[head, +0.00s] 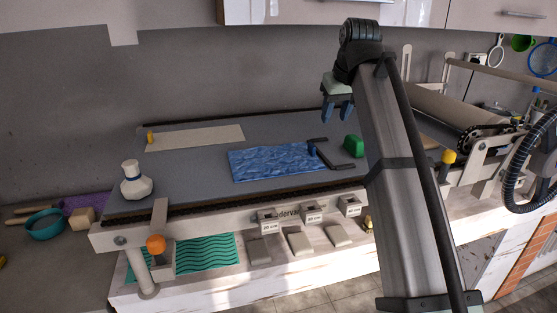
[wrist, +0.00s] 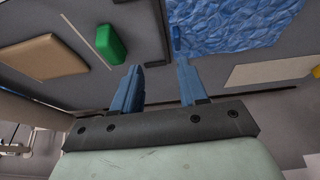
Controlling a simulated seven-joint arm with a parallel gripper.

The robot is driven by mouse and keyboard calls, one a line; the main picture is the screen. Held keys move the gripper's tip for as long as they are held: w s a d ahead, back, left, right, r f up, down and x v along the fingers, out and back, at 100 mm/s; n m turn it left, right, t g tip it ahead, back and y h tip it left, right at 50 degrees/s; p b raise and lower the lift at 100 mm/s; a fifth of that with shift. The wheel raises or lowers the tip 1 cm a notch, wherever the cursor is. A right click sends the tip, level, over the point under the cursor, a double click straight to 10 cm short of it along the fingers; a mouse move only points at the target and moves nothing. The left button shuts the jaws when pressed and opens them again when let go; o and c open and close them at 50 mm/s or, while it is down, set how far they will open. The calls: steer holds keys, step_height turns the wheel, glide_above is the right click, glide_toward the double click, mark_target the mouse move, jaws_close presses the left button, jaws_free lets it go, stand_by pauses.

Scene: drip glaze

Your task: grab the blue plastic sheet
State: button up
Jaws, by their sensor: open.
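The blue plastic sheet (head: 270,162) is a crinkled, shiny rectangle lying flat on the grey table top. A dark bracket with a small blue piece stands at its right end. It also shows in the wrist view, at the upper right (wrist: 235,22). My gripper (head: 338,113) is open and empty, raised above the table, up and to the right of the sheet. In the wrist view its two blue fingers (wrist: 158,82) are apart with nothing between them, and the sheet lies beyond the right finger.
A green block (head: 353,146) sits right of the sheet. A beige strip (head: 195,138) lies behind it to the left. A roller machine (head: 440,113) is at the right.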

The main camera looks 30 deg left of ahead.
steer(key=a, duration=0.3)
glide_above(312, 145)
steer(key=s+d, duration=0.2)
steer(key=f, duration=0.7)
steer(key=shift+w+d, duration=0.1)
steer(key=shift+w, duration=0.1)
steer(key=shift+a+x, duration=0.1)
steer(key=shift+x, duration=1.2)
steer(key=shift+a+x, duration=0.15)
steer(key=shift+x, duration=1.15)
steer(key=shift+s, duration=0.1)
jaws_close()
